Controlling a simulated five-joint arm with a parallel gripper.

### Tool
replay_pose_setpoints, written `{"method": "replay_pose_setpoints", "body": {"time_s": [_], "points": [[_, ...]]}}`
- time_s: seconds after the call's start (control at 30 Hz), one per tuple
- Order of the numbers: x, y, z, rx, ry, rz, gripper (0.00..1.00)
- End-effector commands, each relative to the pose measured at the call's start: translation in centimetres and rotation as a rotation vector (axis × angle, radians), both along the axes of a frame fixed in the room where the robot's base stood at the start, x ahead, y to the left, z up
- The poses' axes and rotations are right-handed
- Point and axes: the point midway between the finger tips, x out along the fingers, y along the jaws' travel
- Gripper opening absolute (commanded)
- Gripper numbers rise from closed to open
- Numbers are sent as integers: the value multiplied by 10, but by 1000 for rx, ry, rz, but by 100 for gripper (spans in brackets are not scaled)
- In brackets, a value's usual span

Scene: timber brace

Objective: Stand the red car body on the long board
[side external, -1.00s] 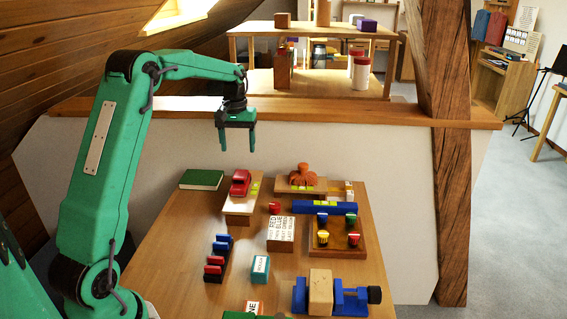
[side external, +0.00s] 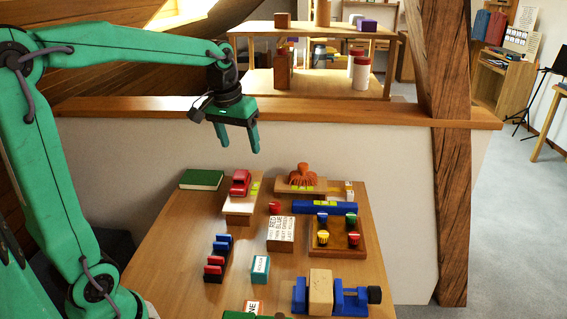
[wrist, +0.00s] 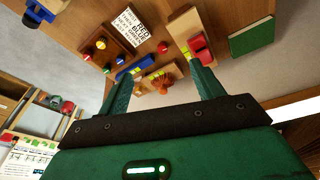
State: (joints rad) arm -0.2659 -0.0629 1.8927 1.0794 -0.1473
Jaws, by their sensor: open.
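The red car body (side external: 240,182) sits upright on a light wooden board (side external: 240,205) at the back left of the table; a yellow-green patch shows beside it. In the wrist view the red car body (wrist: 198,46) and the board (wrist: 183,24) are at upper right. A second wooden board (side external: 284,186) to its right carries an orange, many-armed figure (side external: 303,176). I cannot tell which board is the long one. My gripper (side external: 240,149) is open and empty, in the air above the back of the table, clear of the car; its fingers (wrist: 159,75) also show in the wrist view.
A green book (side external: 201,179) lies left of the car. A blue bar (side external: 324,207), a tray with coloured knobs (side external: 355,249), a lettered block (side external: 281,229) and a blue vise (side external: 349,299) stand to the right and front. A low wall with a wooden ledge (side external: 330,114) rises behind.

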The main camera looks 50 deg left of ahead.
Motion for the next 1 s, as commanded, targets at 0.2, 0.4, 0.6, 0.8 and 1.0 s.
{"method": "replay_pose_setpoints", "body": {"time_s": [0.2, 0.4, 0.6, 0.8, 1.0], "points": [[-42, -38, 8, 27, -70, -112, 67], [-81, -65, 4, 48, -130, -211, 67], [-118, -86, -8, 68, -190, -307, 67], [-143, -99, -21, 82, -235, -377, 67], [-152, -103, -27, 87, -251, -404, 67]]}}
